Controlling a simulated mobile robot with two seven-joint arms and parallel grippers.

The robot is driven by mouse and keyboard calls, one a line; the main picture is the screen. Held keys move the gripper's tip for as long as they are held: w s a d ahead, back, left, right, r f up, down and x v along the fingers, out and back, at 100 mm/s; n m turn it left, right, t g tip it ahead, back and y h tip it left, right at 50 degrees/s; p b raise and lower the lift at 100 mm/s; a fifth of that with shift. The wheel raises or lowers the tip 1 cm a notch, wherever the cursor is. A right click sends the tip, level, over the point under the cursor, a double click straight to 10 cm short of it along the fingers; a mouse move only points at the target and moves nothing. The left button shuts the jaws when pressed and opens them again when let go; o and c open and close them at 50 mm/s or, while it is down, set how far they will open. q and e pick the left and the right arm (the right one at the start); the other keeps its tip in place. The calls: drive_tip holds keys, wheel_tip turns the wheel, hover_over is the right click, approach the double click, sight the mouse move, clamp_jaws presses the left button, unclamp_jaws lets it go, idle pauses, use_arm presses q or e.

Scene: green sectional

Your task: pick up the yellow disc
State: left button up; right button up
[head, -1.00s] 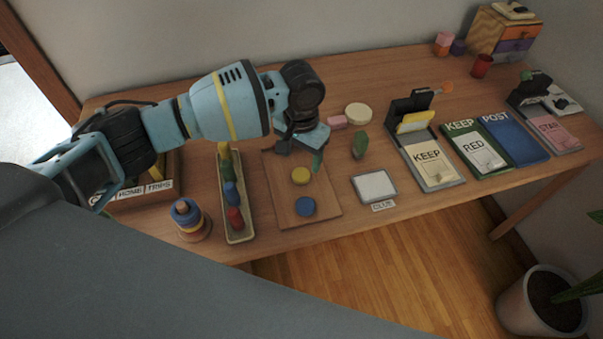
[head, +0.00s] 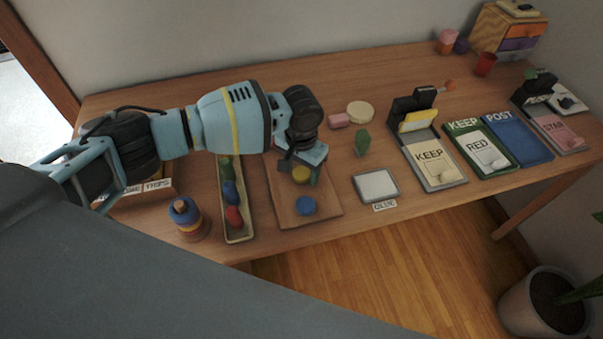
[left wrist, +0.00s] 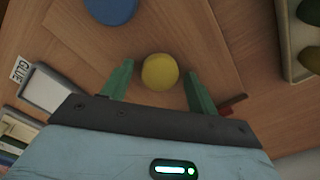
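The yellow disc (head: 301,174) lies on a square wooden board (head: 326,208). My left gripper (head: 301,178) is above it, pointing down, and partly covers it in the head view. In the left wrist view the yellow disc (left wrist: 160,72) shows between the two green fingers of my open left gripper (left wrist: 159,82), with a gap on each side. A blue disc (head: 305,206) lies on the same board, nearer the table's front edge; it also shows in the left wrist view (left wrist: 110,8). My right gripper is not in view.
A tray (head: 240,236) of coloured pieces stands left of the board, with a stacked blue-topped piece (head: 183,214) beyond it. A white-topped pad (head: 376,185) labelled GLUE and a green block (head: 362,142) stand to the right.

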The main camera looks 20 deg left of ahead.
sight(302, 173)
use_arm(q)
drive_tip(key=c, duration=0.9)
drive_tip(key=shift+o, duration=0.2)
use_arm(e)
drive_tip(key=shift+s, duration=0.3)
use_arm(q)
drive_tip(key=shift+r, duration=0.1)
drive_tip(key=shift+r, duration=0.55)
wheel_tip(302, 173, up, 2)
drive_tip(key=shift+r, duration=0.2)
drive_tip(key=s+d, duration=0.1)
drive_tip(key=s, duration=0.2)
drive_tip(key=s+d+p, duration=0.1)
drive_tip(key=s, duration=0.2)
drive_tip(key=s+d+r+p, duration=0.1)
drive_tip(key=s, duration=0.2)
drive_tip(key=shift+d, duration=0.3)
drive_tip(key=s, duration=0.2)
drive_tip(key=s+d, duration=0.2)
drive_tip(key=s, duration=0.1)
drive_tip(key=shift+s+r+p, duration=0.2)
drive_tip(key=shift+s+p, duration=0.1)
drive_tip(key=shift+p, duration=0.05)
drive_tip(key=shift+s+d, duration=0.1)
drive_tip(key=shift+s, duration=0.05)
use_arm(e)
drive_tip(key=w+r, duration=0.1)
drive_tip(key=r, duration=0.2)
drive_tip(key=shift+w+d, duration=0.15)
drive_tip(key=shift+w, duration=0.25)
